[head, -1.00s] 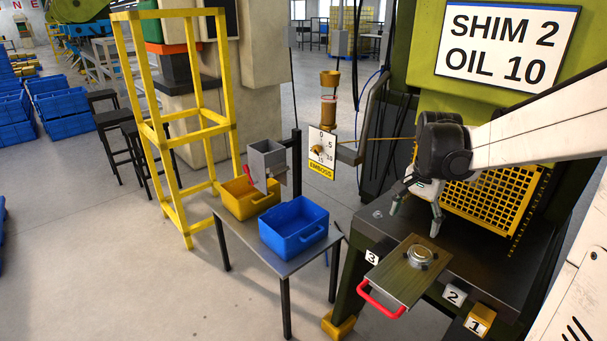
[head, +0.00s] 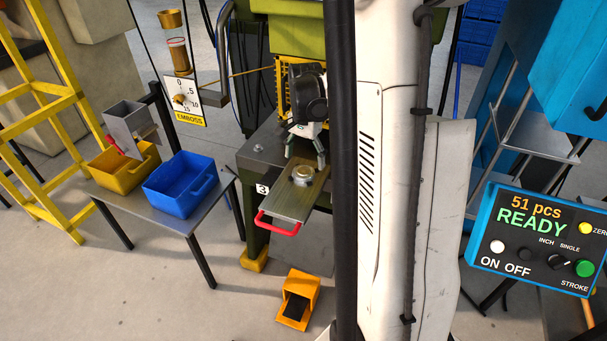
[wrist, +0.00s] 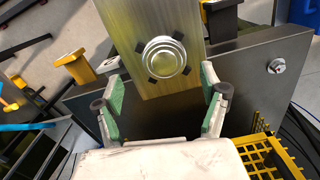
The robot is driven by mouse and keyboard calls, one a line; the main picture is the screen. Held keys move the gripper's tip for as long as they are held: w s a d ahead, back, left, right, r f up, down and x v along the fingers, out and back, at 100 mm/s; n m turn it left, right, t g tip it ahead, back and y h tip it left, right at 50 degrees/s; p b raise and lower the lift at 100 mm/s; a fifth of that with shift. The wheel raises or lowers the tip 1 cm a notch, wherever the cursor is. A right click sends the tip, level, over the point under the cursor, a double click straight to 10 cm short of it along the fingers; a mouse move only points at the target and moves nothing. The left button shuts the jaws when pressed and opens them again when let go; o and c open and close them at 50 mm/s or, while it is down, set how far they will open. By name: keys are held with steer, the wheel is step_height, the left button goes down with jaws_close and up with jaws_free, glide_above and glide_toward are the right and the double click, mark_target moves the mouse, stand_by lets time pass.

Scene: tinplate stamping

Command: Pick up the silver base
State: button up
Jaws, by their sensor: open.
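The silver base (head: 302,174) is a round, stepped metal disc. It lies on a brass-coloured slide plate (head: 288,205) with a red handle (head: 277,224) at the front of the press. In the wrist view the silver base (wrist: 163,57) sits between small dark blocks on the plate (wrist: 187,20). My gripper (head: 306,156) is just behind the base in the head view. In the wrist view my gripper's (wrist: 161,92) green-padded fingers are spread wide and empty. The base lies ahead of them, roughly centred, not gripped.
A yellow bin (head: 112,170) and a blue bin (head: 172,207) stand on a side table (head: 150,199) at left. A yellow foot pedal (head: 298,298) is on the floor. A control panel (head: 540,240) reading "READY" is at right. Yellow mesh (wrist: 262,150) is beside my gripper.

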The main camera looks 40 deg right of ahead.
mark_target(304, 171)
steer(key=f, duration=0.4)
steer(key=shift+w+d+f, duration=0.15)
steer(key=shift+w+f, duration=0.1)
steer(key=shift+w, duration=0.15)
steer(key=shift+f+b, duration=0.3)
steer(key=shift+f, duration=0.15)
steer(key=c, duration=0.9)
